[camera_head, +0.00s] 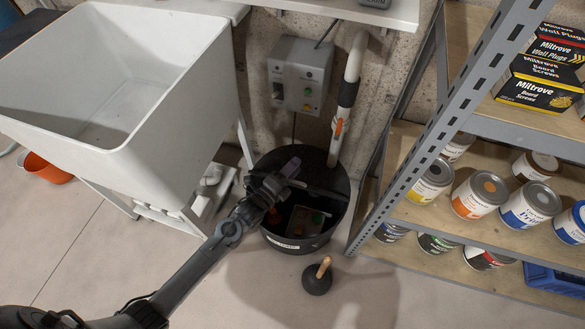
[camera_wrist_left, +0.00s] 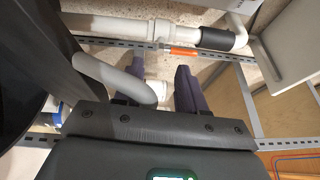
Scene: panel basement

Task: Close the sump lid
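The sump (camera_head: 303,243) is a round black tub on the floor, with its top open and parts inside showing. A dark rounded surface (camera_head: 325,167) rises at its back; it looks like the raised lid. My left gripper (camera_head: 291,168) is over the tub, in front of that surface. A grey curved bar (camera_wrist_left: 112,76), seemingly the lid handle, is close by the left finger, next to a large dark surface (camera_wrist_left: 28,50). Contact is unclear. My right gripper is out of view.
A white sink (camera_head: 190,100) stands left of the sump. A metal shelf with paint cans (camera_head: 480,194) is close on the right. A white pipe (camera_head: 352,62) and a grey control box (camera_head: 299,75) are behind. A plunger (camera_head: 317,279) stands on the floor in front.

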